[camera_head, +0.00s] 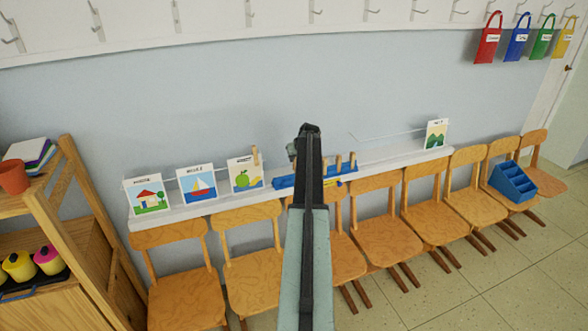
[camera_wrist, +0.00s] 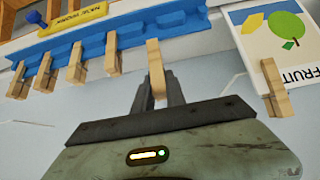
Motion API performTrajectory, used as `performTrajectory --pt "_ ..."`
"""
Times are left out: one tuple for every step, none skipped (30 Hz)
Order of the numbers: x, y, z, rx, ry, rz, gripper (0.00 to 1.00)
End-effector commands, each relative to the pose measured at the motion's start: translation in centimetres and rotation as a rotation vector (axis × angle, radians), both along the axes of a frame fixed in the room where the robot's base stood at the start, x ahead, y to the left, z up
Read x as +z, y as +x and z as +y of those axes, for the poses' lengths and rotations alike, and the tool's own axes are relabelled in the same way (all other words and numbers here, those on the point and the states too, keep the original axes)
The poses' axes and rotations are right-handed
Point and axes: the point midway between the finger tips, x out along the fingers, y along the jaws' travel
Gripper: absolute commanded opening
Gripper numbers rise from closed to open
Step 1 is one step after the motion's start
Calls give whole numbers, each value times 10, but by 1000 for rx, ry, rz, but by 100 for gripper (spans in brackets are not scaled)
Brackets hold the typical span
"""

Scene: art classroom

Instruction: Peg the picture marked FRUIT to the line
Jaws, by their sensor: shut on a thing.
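The FRUIT picture (camera_head: 243,178), a white card with a green apple, stands on the white ledge left of my arm. In the wrist view the FRUIT picture (camera_wrist: 275,35) is at the upper right, upside down, with a wooden peg (camera_wrist: 274,90) at its edge. My gripper (camera_wrist: 158,92) is shut on another wooden peg (camera_wrist: 156,62), in front of the blue peg rack (camera_wrist: 150,28); I cannot tell whether this peg touches the rack. Several pegs stand along the rack. A thin line (camera_head: 395,131) runs above the ledge, partly hidden by my arm.
A house picture (camera_head: 148,194), a boat picture (camera_head: 197,184) and a hills picture (camera_head: 436,134) stand along the ledge (camera_head: 172,216). A row of wooden chairs (camera_head: 387,240) stands below it. A wooden shelf (camera_head: 90,235) is at the left. A blue caddy (camera_head: 512,182) sits on a chair at the right.

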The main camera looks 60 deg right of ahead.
Motion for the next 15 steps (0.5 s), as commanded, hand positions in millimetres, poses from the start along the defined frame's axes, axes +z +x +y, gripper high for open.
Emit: performTrajectory --pt "2 -4 4 0 0 0 0" --pt "2 -6 5 0 0 0 0" --pt "3 -9 7 0 0 0 0" --pt "3 -11 9 0 0 0 0" --pt "4 -13 10 0 0 0 0" --pt "5 -15 12 0 0 0 0" --pt "5 -17 13 0 0 0 0" --pt "5 -19 15 0 0 0 0" --pt "6 -22 17 -1 0 0 0" --pt "7 -24 18 -1 0 0 0" --pt "7 -26 19 -1 0 0 0" --pt "8 -28 21 -1 0 0 0" --pt "8 -30 22 -1 0 0 0" --pt "8 -31 23 -1 0 0 0" --pt "8 -31 23 -1 0 0 0"
